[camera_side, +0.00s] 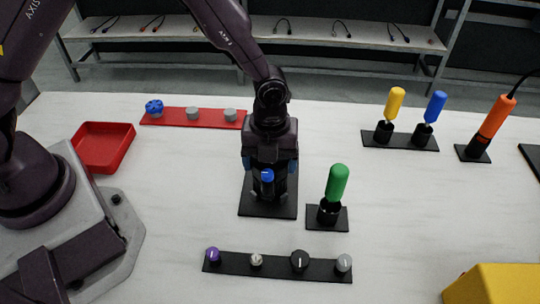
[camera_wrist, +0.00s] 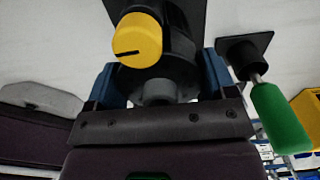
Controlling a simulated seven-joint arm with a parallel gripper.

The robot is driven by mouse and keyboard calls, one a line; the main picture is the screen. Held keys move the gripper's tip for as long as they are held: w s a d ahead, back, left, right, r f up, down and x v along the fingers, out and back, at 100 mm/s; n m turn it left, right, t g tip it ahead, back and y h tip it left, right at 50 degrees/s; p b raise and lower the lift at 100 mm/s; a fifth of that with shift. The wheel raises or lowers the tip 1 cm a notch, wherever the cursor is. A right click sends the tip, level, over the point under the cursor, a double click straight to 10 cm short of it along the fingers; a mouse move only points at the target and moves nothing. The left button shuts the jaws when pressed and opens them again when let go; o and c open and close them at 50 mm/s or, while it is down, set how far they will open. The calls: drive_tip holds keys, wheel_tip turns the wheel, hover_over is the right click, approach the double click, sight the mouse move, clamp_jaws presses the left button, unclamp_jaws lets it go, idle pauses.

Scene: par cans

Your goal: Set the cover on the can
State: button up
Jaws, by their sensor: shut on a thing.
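My gripper (camera_side: 270,166) points down over a black square plate (camera_side: 257,207) in the middle of the table. Its blue fingers are shut on a dark round piece, which I take to be the cover (camera_wrist: 184,82). A grey stub (camera_wrist: 158,93) shows between the fingers. The black can (camera_side: 268,190) stands upright on the plate, directly below my gripper. It has a blue knob (camera_side: 267,176) facing the side camera and a yellow knob (camera_wrist: 138,40) in the wrist view. The fingers hide the seam, so I cannot tell whether cover and can touch.
A green-handled tool (camera_side: 337,184) stands close to the right of my gripper. A black strip with several knobs (camera_side: 277,268) lies in front. A red strip (camera_side: 172,116) and red tray (camera_side: 103,147) lie left. Yellow and blue tools (camera_side: 396,103) stand back right.

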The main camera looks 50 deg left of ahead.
drive_tip(key=shift+f, duration=0.15)
idle(0.7)
drive_tip(key=o, duration=0.5)
drive_tip(key=shift+o, duration=0.2)
drive_tip(key=shift+o, duration=1.3)
wheel_tip(320, 180, up, 13)
